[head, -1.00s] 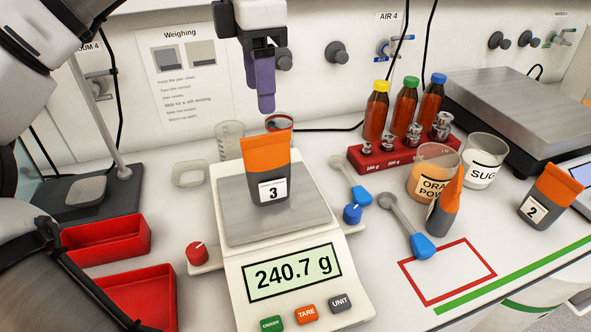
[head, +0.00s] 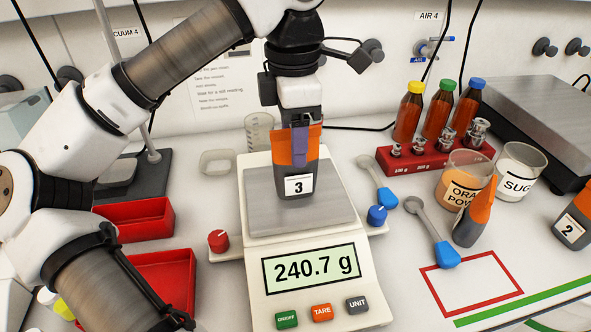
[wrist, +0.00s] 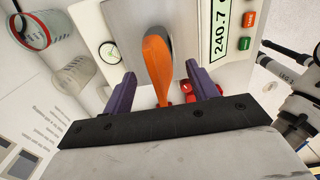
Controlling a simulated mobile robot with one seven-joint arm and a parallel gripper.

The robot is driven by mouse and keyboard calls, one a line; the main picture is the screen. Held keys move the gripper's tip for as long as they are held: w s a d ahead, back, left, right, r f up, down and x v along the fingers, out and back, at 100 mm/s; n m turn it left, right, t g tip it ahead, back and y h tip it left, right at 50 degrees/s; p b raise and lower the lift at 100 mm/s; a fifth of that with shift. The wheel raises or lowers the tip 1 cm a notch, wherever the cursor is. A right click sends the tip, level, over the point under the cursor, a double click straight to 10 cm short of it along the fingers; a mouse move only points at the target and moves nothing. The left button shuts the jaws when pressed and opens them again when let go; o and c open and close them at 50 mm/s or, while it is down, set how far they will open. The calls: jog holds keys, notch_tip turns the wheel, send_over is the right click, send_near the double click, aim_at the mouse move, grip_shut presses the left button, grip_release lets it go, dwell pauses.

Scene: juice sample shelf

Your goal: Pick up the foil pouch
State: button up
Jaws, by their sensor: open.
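The foil pouch (head: 294,181), with an orange top, a dark grey body and a "3" label, stands upright on the pan of the white scale (head: 255,215). My gripper (head: 300,146) has come down over it from above. One purple finger shows in front of the orange top; the other finger is hidden in the head view. In the wrist view, my gripper (wrist: 160,71) is open, with the orange edge of the pouch (wrist: 156,62) between the two fingers. A gap shows on each side of the pouch. The scale reads 240.7 g.
A second pouch (head: 467,228) and one labelled "2" (head: 572,222) stand at the right. A red rack (head: 410,162) with bottles, beakers (head: 517,170) and blue-handled spoons (head: 446,254) are right of the scale. Red bins (head: 150,222) lie left.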

jog(key=shift+d+f+p, duration=0.15)
jog(key=shift+f+p, duration=0.2)
jog(key=shift+f, duration=1.65)
jog(key=shift+c, duration=0.5)
grip_shut()
jog(key=shift+r, duration=0.1)
notch_tip(320, 180, up, 20)
jog(key=p, duration=0.4)
